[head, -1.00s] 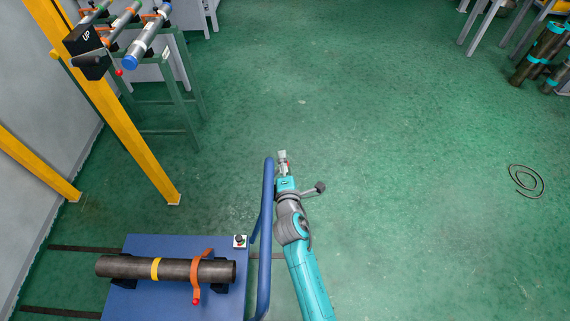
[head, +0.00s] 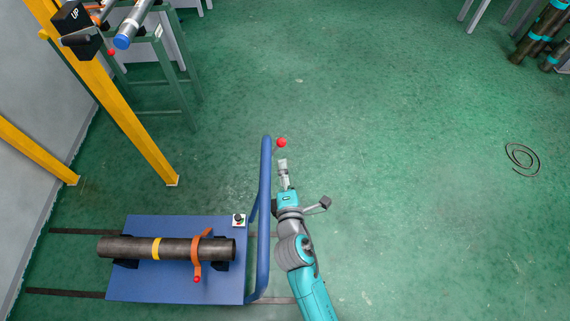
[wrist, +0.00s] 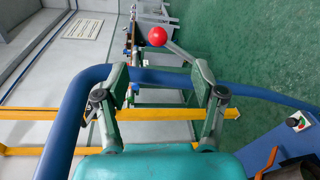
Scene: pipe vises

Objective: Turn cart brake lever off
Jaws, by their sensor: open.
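The blue cart (head: 175,285) stands at the lower left with a tall blue handle rail (head: 264,200). The brake lever's red ball knob (head: 281,142) shows just right of the rail's far end. In the wrist view the red knob (wrist: 157,36) sits on a thin grey rod beyond the fingertips. My gripper (head: 283,163) is open and empty, right of the rail and a little nearer than the knob, apart from it. In the wrist view its two fingers (wrist: 161,70) are spread, with the blue rail crossing the picture behind them. The lever's base is not clear.
A dark pipe (head: 130,247) lies on the cart under an orange clamp (head: 197,262). A small white control box (head: 239,220) sits at the cart's corner. A yellow post (head: 125,115) stands at the left.

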